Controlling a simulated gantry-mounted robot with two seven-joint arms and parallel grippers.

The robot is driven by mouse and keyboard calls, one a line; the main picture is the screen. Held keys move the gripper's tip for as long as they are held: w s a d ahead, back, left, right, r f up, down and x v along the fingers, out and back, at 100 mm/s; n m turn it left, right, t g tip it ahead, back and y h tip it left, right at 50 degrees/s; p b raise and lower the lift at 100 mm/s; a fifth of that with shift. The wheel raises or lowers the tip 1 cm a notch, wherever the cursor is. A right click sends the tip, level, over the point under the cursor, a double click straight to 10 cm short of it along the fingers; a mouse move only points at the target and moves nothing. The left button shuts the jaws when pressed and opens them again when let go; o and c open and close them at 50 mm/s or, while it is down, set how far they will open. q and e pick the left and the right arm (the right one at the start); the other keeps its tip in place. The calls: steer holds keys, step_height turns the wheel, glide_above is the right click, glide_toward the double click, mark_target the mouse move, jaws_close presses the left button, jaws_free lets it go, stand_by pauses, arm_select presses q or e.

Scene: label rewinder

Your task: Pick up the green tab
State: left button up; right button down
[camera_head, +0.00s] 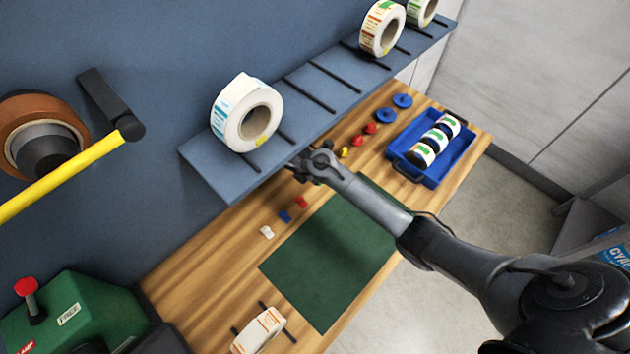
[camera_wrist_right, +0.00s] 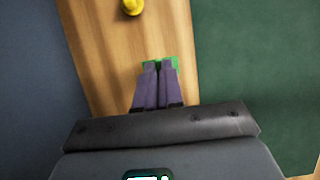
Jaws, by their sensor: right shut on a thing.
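The green tab (camera_wrist_right: 174,63) shows in the right wrist view at the tips of my right gripper (camera_wrist_right: 159,66). The two fingers are shut on it, and green shows around and beside the fingertips. The wood bench top lies behind it; I cannot tell how far the tab is above the wood. In the head view my right gripper (camera_head: 293,165) is by the front edge of the grey-blue shelf, over the bench, and hides the tab. My left gripper is in neither view.
White (camera_head: 267,232), blue (camera_head: 285,216) and red (camera_head: 301,202) tabs lie nearer; a yellow piece (camera_head: 344,152) and red ones lie farther back. The shelf (camera_head: 222,183) with label rolls (camera_head: 246,113) overhangs close by. A green mat (camera_head: 320,270) and blue tray (camera_head: 438,174) occupy the bench.

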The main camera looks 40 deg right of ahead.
steer(key=s+d+r+p, duration=0.1)
steer(key=s+d, duration=0.1)
steer(key=s, duration=1.7)
steer(key=shift+s, duration=0.25)
